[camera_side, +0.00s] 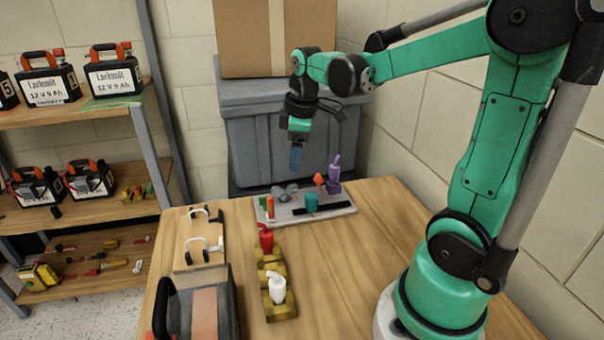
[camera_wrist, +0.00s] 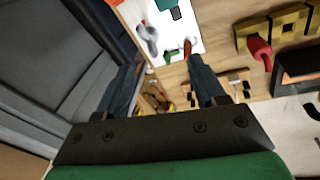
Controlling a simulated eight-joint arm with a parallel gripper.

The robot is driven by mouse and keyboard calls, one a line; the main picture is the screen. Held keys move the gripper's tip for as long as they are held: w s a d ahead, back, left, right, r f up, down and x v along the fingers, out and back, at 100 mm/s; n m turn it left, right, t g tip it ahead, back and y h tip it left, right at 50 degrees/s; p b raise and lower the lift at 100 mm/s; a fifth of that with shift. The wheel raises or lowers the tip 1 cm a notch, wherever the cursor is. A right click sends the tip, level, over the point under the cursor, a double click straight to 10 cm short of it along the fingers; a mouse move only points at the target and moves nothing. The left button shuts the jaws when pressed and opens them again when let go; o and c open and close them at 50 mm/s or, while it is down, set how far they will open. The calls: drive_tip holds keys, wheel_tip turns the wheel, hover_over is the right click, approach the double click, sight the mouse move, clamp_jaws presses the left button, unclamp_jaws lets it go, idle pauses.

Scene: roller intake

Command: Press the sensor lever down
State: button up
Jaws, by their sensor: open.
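A light grey plate (camera_side: 340,208) lies at the back of the table with several small parts on it. They include a grey rounded part (camera_side: 285,192), a teal block (camera_side: 312,203), an orange and green upright piece (camera_side: 270,208), a red piece (camera_side: 319,180) and a purple piece (camera_side: 334,175). I cannot tell which one is the sensor lever. My gripper (camera_side: 295,160) is above the plate's back edge, pointing down, apart from the parts. In the wrist view my gripper (camera_wrist: 164,82) is open and empty, with the plate (camera_wrist: 186,35) beyond its fingers.
Yellow blocks with a red knob (camera_side: 266,240) and a white knob (camera_side: 277,288) stand in front of the plate. A wooden board with white handles (camera_side: 200,255) and a dark box (camera_side: 195,310) are at left. A grey bin (camera_side: 250,140) stands behind.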

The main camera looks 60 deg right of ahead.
sight(319, 175)
drive_tip(key=d+f+n, duration=0.1)
drive_tip(key=d, duration=0.1)
drive_tip(key=d+f+n+g, duration=0.1)
drive_tip(key=d, duration=0.2)
drive_tip(key=s+d+f+n+g+y, duration=0.1)
drive_tip(key=d, duration=0.2)
drive_tip(key=shift+f, duration=0.1)
drive_tip(key=shift+d+f, duration=0.15)
drive_tip(key=shift+f, duration=2.75)
clamp_jaws()
